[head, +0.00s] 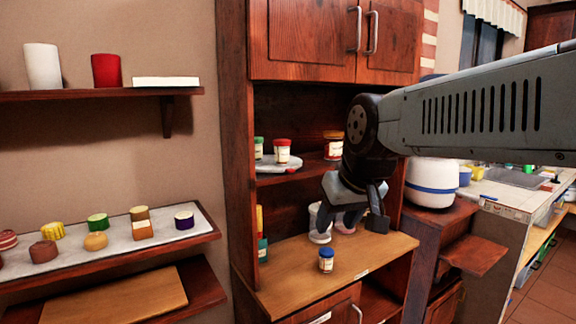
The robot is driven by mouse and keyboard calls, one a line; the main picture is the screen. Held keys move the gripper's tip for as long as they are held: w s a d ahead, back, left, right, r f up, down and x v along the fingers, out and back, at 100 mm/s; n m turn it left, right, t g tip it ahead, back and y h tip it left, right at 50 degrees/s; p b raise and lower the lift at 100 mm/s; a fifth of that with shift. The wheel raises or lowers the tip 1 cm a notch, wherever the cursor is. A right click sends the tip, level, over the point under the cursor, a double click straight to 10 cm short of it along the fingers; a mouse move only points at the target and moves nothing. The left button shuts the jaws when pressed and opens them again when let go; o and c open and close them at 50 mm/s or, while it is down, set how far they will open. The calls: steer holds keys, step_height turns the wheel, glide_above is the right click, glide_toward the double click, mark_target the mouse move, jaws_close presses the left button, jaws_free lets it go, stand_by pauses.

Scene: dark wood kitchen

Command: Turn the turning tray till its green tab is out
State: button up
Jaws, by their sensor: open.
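The turning tray (276,166) is a pale round disc on the middle shelf inside the open wooden cabinet. A red-lidded jar (282,152) and a green-lidded jar (259,148) stand on or by it; the cabinet's left side cuts off part of the view. I cannot make out a green tab on the tray. My gripper (352,222) is open and points down, in front of the cabinet. In the picture it is to the right of and below the tray, apart from it.
The counter's front left is clear.

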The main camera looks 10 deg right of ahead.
steer(key=w+r+n+t+y, duration=0.1)
steer(key=w+r, duration=0.5)
steer(key=w, duration=0.5)
steer(key=n+t+y, duration=0.1)
steer(key=n+t, duration=0.1)
glide_toward(290, 169)
steer(key=x, duration=0.7)
steer(key=shift+w+f, duration=0.15)
steer(key=shift+w, duration=0.2)
steer(key=shift+c, duration=0.2)
jaws_close()
